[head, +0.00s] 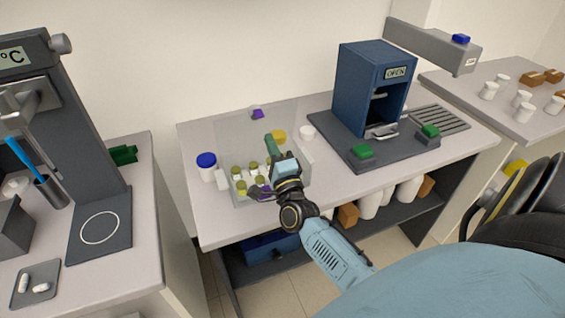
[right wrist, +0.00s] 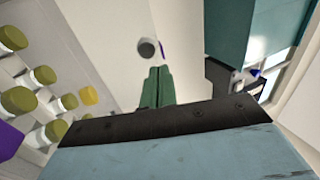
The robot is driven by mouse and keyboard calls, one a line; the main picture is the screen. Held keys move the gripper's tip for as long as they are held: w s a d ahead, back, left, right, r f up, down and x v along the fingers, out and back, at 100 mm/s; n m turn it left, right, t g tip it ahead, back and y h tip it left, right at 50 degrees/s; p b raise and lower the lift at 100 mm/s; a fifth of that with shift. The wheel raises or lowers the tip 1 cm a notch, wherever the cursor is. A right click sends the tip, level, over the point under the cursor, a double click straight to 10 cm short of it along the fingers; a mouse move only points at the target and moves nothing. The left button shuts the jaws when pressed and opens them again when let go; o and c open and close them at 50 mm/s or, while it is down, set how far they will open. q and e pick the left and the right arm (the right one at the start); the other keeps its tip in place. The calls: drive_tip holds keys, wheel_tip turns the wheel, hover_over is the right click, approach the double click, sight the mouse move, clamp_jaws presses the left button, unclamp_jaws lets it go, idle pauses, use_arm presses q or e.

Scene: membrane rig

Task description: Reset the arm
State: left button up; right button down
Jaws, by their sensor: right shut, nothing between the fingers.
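My right arm (head: 335,255) reaches in from the lower right over the middle table. My right gripper (head: 271,145) is over the rack of vials, in front of a clear upright panel. In the right wrist view its green fingers (right wrist: 158,88) are closed together with nothing between them. Several vials with olive caps (head: 240,186) stand in the rack below and left of the gripper; they also show at the left of the right wrist view (right wrist: 18,100). My left gripper is in neither view.
A white jar with a blue lid (head: 207,167) stands left of the rack. A yellow-lidded item (head: 279,136) and a white cup (head: 307,132) are behind it. A blue machine (head: 365,85) stands on a dark base to the right. The table's front left is clear.

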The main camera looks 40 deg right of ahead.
drive_tip(key=v, duration=0.6)
drive_tip(key=shift+a+r+b, duration=0.2)
drive_tip(key=shift+r+b, duration=0.05)
drive_tip(key=shift+b, duration=0.1)
drive_tip(key=shift+s, duration=0.1)
